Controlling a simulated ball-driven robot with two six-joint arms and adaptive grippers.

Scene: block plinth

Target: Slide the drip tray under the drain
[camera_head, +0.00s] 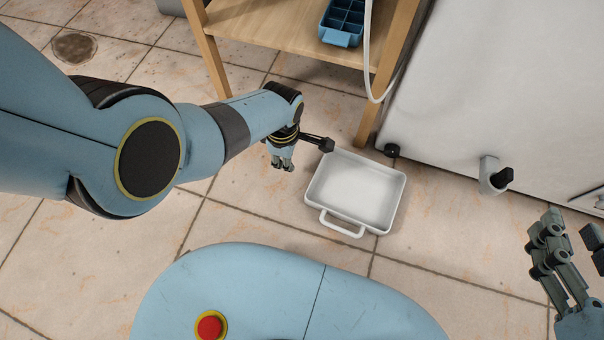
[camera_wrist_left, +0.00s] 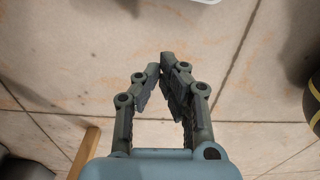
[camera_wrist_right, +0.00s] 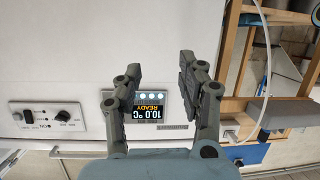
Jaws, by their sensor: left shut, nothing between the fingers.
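The white drip tray (camera_head: 395,205) lies flat on the tiled floor, with its handle (camera_head: 342,224) toward me. A spout with a black tap (camera_head: 493,177) sticks out of the white appliance, right of the tray; the tray is not beneath it. A round floor drain (camera_head: 75,47) also shows at the far left. My left gripper (camera_head: 283,166) is shut and empty, left of the tray and apart from it; its fingertips also show in the left wrist view (camera_wrist_left: 162,70). My right gripper (camera_head: 570,238) is open and empty at the right edge; the right wrist view (camera_wrist_right: 160,65) shows its fingers apart.
The white appliance (camera_head: 450,90) stands at the right, with a black foot (camera_head: 392,150) near the tray. A wooden rack (camera_head: 290,30) holds a blue divided bin (camera_head: 342,22); its leg stands behind the tray. A pale hose (camera_head: 368,60) hangs there. Floor right of the tray is clear.

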